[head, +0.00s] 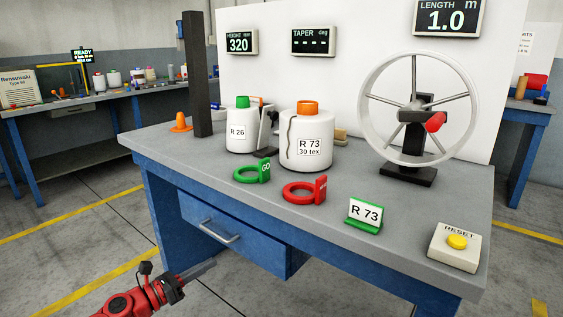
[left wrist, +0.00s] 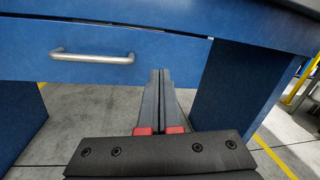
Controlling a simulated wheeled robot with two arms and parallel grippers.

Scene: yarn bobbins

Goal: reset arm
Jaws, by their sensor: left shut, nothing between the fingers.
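My left gripper (head: 200,270) is at the lower left of the head view, in front of the blue bench and below its top. In the left wrist view its two grey fingers (left wrist: 161,100) lie together with nothing between them. It is apart from the drawer handle (left wrist: 92,56), which sits to the left of the fingers in that view. The blue drawer (head: 238,236) stands slightly out from the bench. My right gripper is not in view.
The grey bench top (head: 400,240) holds a white bobbin with a green cap (head: 242,128), one with an orange cap (head: 306,143), a green ring (head: 250,174), a red ring (head: 303,192), an R 73 sign (head: 364,214), a spoked wheel (head: 366,128) and a reset box (head: 455,246).

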